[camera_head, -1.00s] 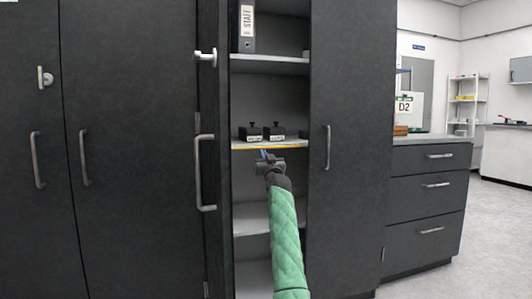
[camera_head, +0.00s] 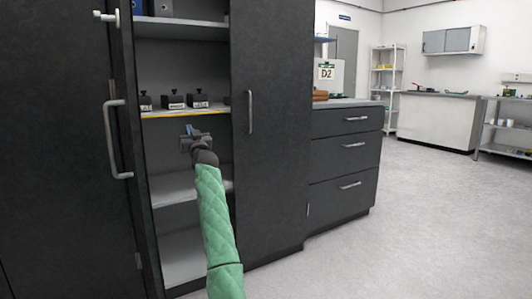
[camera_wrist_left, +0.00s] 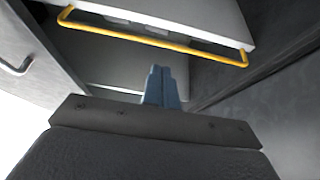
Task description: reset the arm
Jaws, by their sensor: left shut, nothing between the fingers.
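My left arm, in a green quilted sleeve, reaches up toward the open cabinet in the head view. My left gripper (camera_head: 190,131) is shut and empty, just below the shelf with the yellow front edge (camera_head: 186,113). In the left wrist view its blue fingertips (camera_wrist_left: 160,85) are together, with the yellow rail (camera_wrist_left: 150,38) above and beyond them. My right gripper is not in view.
Several small black boxes, one of them here (camera_head: 173,101), stand on the yellow-edged shelf. The open cabinet door (camera_head: 122,220) with its handle is on the left, a closed door (camera_head: 270,170) on the right. A drawer unit (camera_head: 345,165) stands further right, with clear floor (camera_head: 430,220) beyond.

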